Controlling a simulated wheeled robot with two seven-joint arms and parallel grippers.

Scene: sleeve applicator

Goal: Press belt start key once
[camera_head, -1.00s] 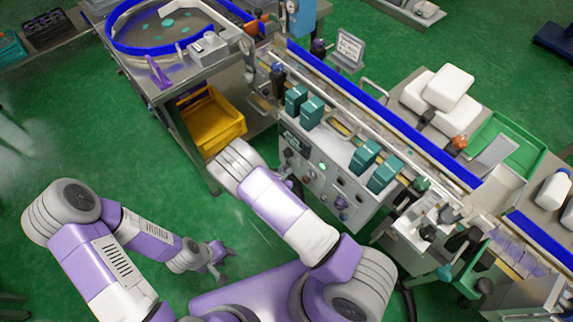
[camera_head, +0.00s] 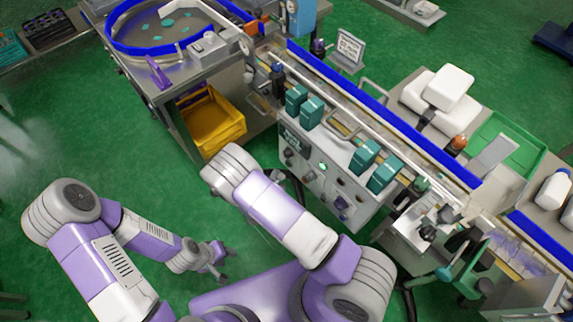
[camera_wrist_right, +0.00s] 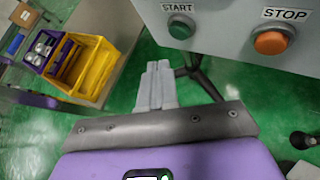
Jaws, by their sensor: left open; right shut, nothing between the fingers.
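The belt start key is a green button (camera_wrist_right: 181,26) under a START label on the grey control panel (camera_wrist_right: 225,22), at the top of the right wrist view. In the head view the panel's front (camera_head: 338,185) faces my right arm. My right gripper (camera_wrist_right: 157,75) is shut and empty. Its fingertips are apart from the start key, below and left of it in the right wrist view. In the head view my right gripper is hidden by its own arm. My left gripper (camera_head: 220,262) is open and empty over the floor.
An orange STOP button (camera_wrist_right: 272,42) sits right of the start key. A yellow crate (camera_head: 215,125) stands under the round-table bench, left of the panel. Teal boxes (camera_head: 312,112) stand along the conveyor above the panel. Green floor is clear around my left gripper.

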